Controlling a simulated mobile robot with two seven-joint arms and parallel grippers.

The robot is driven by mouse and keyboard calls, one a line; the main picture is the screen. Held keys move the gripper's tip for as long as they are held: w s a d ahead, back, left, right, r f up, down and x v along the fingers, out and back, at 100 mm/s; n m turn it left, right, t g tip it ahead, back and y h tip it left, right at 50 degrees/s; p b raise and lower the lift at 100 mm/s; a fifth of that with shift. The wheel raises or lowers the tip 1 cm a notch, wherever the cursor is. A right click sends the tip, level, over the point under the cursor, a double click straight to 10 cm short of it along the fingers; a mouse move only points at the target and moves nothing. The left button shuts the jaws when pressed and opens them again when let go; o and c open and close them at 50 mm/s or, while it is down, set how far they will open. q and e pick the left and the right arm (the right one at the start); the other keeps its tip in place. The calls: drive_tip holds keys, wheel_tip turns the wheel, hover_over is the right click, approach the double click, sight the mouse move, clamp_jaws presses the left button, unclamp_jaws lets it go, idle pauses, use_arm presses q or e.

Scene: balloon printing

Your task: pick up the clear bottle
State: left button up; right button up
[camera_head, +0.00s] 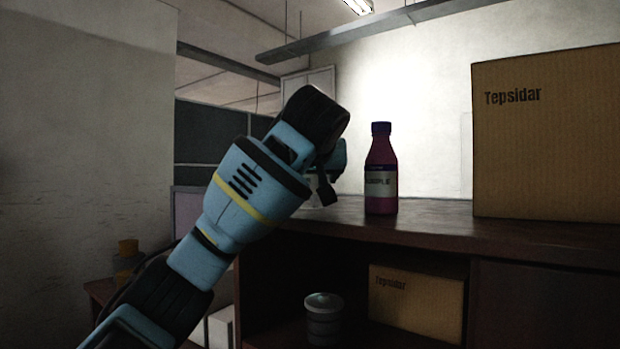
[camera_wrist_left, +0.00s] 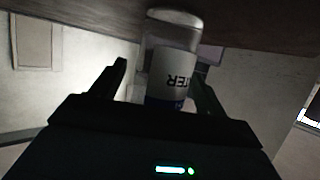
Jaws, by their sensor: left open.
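The clear bottle (camera_wrist_left: 175,65), with a white label reading "TER", shows upside down in the left wrist view. It stands on the dark wooden shelf top (camera_head: 440,212). My left gripper (camera_wrist_left: 160,88) is open, with one finger on each side of the bottle; I cannot tell whether they touch it. In the head view my left gripper (camera_head: 331,178) is at the shelf's left end and hides most of the bottle. My right gripper is in neither view.
A purple bottle (camera_head: 381,180) with a white label stands just right of my left gripper. A large cardboard box (camera_head: 545,140) fills the shelf top's right side. Below are a smaller box (camera_head: 415,300) and a grey lidded canister (camera_head: 323,320).

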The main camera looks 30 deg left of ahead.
use_arm(q)
drive_tip(key=shift+w+a+f, duration=0.25)
drive_tip(key=shift+w+a, duration=0.1)
drive_tip(key=shift+w, duration=0.2)
drive_tip(key=shift+c, duration=0.3)
drive_tip(key=c, duration=1.1)
drive_tip(key=shift+o, duration=0.2)
drive_tip(key=shift+r, duration=0.1)
drive_tip(key=shift+s+d+r, duration=0.1)
drive_tip(key=shift+s+r, duration=0.05)
drive_tip(key=shift+r, duration=1.65)
drive_tip(key=s+d+r, duration=0.1)
drive_tip(key=s+d, duration=0.6)
drive_tip(key=s, duration=0.6)
drive_tip(key=shift+s+d, duration=0.3)
drive_tip(key=shift+d, duration=0.1)
